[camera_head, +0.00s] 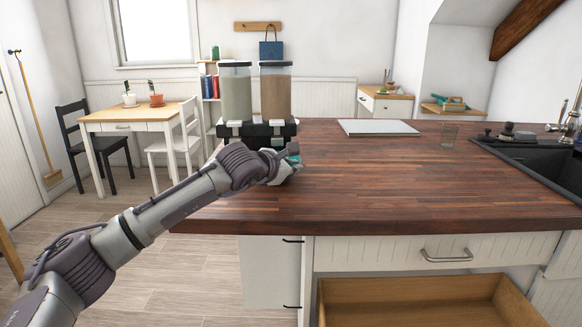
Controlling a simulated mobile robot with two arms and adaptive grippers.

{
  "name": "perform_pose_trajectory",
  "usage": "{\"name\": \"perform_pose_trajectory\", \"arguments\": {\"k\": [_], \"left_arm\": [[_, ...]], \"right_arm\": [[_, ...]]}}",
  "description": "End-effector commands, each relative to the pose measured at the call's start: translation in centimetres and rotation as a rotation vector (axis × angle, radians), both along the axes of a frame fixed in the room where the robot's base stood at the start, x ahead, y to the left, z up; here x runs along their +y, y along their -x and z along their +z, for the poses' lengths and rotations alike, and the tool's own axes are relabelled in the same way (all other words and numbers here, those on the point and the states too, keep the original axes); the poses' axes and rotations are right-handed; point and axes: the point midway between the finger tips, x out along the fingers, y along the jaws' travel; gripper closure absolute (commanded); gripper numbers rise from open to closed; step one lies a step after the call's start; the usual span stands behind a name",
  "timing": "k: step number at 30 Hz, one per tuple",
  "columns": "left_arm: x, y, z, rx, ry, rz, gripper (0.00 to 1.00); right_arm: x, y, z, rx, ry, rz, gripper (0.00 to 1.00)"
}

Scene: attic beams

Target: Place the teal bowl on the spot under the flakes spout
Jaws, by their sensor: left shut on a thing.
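My left gripper (288,165) reaches over the counter's left end and is shut on the teal bowl (293,149). Only a small teal part of the bowl shows; my gripper and wrist hide the rest. A two-canister dispenser with a black base (257,130) stands just behind them at the counter's back left. Its left canister (236,95) holds pale grey-green contents and its right canister (275,95) holds brown contents. I cannot tell which holds flakes. My arm partly covers the area below the spouts, so I cannot tell whether the bowl touches the counter. My right gripper is not in view.
The dark wood counter (400,180) is clear across its middle. A black sink (535,160) is at far right. An open wooden drawer (420,300) juts out below the counter.

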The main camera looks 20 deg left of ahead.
Motion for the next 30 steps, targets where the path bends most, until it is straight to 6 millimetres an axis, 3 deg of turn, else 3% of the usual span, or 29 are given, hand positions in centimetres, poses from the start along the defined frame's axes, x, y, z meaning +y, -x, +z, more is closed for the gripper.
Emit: {"name": "perform_pose_trajectory", "arguments": {"k": [5,9,11,22,30], "left_arm": [[-0.1,0.0,0.1,-0.002,0.0,-0.001,1.0],[0.0,0.0,0.0,0.001,-0.001,-0.001,0.76],[0.0,0.0,0.0,0.001,-0.001,-0.001,0.69],[0.2,0.5,0.1,0.001,-0.001,-0.001,0.69],[1.3,5.0,1.8,-0.001,-0.003,0.0,0.69]], "right_arm": [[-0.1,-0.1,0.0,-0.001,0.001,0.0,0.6],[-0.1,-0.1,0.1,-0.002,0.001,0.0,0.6],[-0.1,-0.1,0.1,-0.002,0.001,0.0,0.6],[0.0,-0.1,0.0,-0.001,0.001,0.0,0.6],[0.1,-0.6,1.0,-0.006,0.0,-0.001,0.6]]}}
